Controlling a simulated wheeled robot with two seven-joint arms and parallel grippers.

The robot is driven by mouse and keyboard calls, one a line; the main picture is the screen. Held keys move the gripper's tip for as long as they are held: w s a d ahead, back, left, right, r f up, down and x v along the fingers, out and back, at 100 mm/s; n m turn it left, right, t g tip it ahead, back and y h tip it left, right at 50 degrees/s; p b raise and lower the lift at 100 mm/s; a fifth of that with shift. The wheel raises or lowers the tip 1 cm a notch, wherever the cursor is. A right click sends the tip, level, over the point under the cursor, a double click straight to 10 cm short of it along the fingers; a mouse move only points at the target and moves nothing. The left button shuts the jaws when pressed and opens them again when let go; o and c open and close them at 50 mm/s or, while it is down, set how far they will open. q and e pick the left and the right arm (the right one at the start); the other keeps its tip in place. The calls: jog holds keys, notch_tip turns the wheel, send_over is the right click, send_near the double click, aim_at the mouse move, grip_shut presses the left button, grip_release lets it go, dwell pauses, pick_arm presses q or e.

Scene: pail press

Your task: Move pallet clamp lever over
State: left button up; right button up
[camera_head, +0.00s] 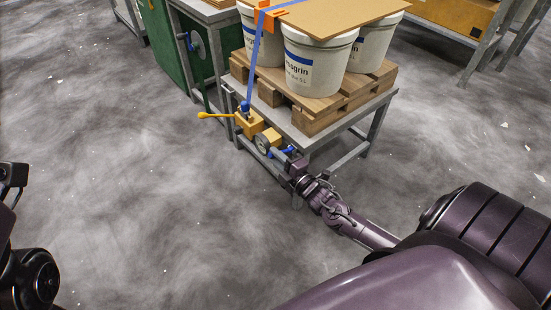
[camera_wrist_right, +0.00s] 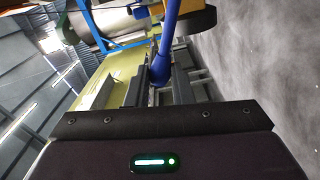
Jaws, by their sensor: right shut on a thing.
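A yellow clamp unit (camera_head: 249,122) with a round dial (camera_head: 263,144) sits on the front edge of the grey table. A blue lever (camera_head: 287,150) sticks out by the dial. My right gripper (camera_head: 283,158) is shut on this lever. In the right wrist view the blue lever (camera_wrist_right: 170,32) runs down to its rounded end between the dark fingers (camera_wrist_right: 160,78). A second lever, yellow with a rounded end (camera_head: 206,115), points left from the unit. Part of the blue lever is hidden by the fingers. My left gripper is not in view.
White pails (camera_head: 316,62) stand on a wooden pallet (camera_head: 318,112) on the grey table (camera_head: 372,112). A brown board (camera_head: 335,14) covers them, held by a blue strap (camera_head: 253,60). A green panel (camera_head: 168,45) stands behind left. The floor at left is clear.

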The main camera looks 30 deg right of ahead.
jog(key=shift+d+r, duration=0.15)
jog(key=shift+r, duration=0.1)
jog(key=shift+w+d+r+p, duration=0.1)
jog(key=shift+d+r+p, duration=0.55)
jog(key=shift+r+p, duration=0.3)
jog(key=o, duration=0.9)
jog(key=shift+c, duration=0.2)
jog(key=shift+f, duration=0.1)
